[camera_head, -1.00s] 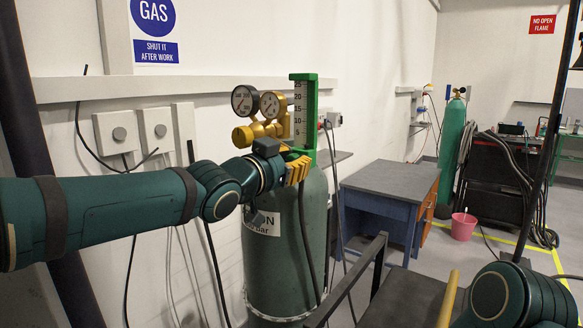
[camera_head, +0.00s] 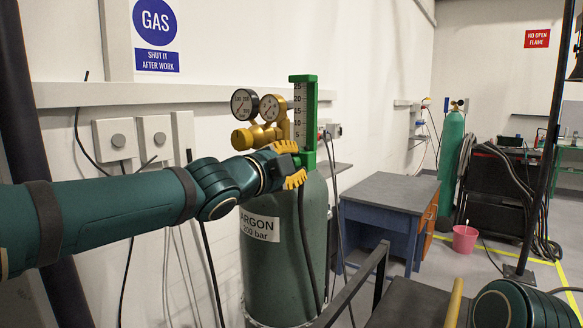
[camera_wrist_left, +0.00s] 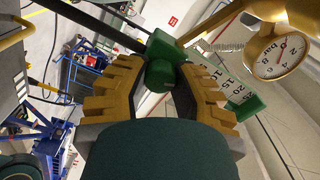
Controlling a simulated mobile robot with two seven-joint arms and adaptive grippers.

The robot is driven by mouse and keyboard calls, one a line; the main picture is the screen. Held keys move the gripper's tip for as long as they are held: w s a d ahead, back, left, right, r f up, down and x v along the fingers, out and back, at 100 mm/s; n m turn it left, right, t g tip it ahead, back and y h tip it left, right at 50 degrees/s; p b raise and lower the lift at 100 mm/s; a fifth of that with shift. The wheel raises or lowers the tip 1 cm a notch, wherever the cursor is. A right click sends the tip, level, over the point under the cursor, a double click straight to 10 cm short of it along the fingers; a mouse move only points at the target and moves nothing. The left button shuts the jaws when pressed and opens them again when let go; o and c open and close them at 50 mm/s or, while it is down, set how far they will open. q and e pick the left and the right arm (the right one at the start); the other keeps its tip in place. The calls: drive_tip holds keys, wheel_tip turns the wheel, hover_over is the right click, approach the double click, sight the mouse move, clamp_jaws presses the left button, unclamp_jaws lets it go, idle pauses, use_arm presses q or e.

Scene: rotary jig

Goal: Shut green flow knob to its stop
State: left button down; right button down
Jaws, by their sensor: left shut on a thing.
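The green flow knob (camera_wrist_left: 160,72) sits between the two yellow fingers of my left gripper (camera_wrist_left: 158,78) in the left wrist view. In the head view, my left gripper (camera_head: 292,164) is at the base of the green-framed flow scale (camera_head: 312,120), shut on the knob, with one finger above and one below it. The fingers hide most of the knob there. The knob's turn position cannot be read. My right arm shows at the lower right, but its gripper is out of view.
Two round gauges (camera_head: 258,106) and a brass regulator (camera_head: 258,136) sit just left of the scale, close to my left gripper. The green argon cylinder (camera_head: 278,270) stands below, with a dark hose (camera_head: 306,240) hanging in front. A grey-topped desk (camera_head: 392,190) stands to the right.

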use_arm(q)
drive_tip(key=shift+d+r+m+b, duration=0.1)
drive_tip(key=shift+m+b, duration=0.3)
drive_tip(key=shift+m, duration=1.8)
drive_tip(key=c, duration=0.7)
unclamp_jaws()
drive_tip(key=shift+s, duration=0.1)
drive_tip(key=v, duration=1.2)
